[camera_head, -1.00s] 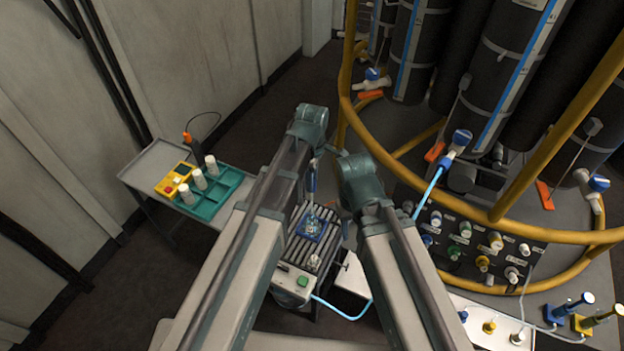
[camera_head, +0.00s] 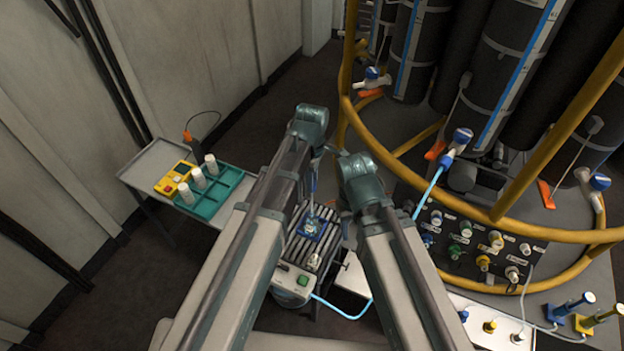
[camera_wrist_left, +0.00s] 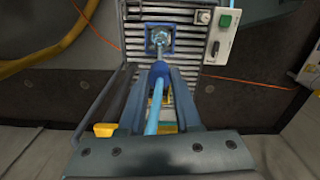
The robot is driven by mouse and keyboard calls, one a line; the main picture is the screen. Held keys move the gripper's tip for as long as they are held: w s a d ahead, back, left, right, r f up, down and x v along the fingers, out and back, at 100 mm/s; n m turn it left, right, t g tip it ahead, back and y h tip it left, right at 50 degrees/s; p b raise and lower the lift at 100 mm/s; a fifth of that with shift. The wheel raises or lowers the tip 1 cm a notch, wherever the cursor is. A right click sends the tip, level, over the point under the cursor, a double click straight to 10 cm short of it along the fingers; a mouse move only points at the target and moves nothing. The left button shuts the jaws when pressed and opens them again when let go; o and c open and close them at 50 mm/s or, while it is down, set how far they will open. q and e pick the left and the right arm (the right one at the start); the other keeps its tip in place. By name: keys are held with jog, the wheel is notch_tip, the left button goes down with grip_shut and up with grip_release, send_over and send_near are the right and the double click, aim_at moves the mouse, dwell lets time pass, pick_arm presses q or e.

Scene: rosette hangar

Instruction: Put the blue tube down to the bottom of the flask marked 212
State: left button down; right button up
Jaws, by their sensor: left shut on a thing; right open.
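My left gripper (camera_wrist_left: 159,84) is shut on the blue tube (camera_wrist_left: 152,120) at its darker blue collar, as the left wrist view shows. A thin, pale length runs on from the collar to the mouth of a clear flask (camera_wrist_left: 158,38) in a blue square holder. In the head view the flask (camera_head: 312,226) stands on the slatted rack between my arms, and my left gripper (camera_head: 313,183) is above it. I cannot tell how deep the tip is, and no number is readable on the flask. My right gripper is hidden behind its own arm.
The slatted unit has a control box with a green button (camera_head: 303,280). A light blue hose (camera_head: 338,311) loops in front. A yellow-railed rack of dark cylinders (camera_head: 497,75) stands at the right. A side table with a teal tray (camera_head: 215,200) is at the left.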

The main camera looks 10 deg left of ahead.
aim_at(312, 201)
pick_arm(q)
jog(key=shift+f+b, duration=0.95)
jog(key=shift+f, duration=0.15)
jog(key=shift+f+b, duration=1.8)
jog(key=shift+b, duration=0.1)
jog(key=shift+f, duration=0.15)
jog(key=shift+f+b, duration=1.95)
jog(key=shift+b, duration=0.15)
jog(key=shift+f+b, duration=0.3)
grip_release()
jog(key=shift+r, duration=0.1)
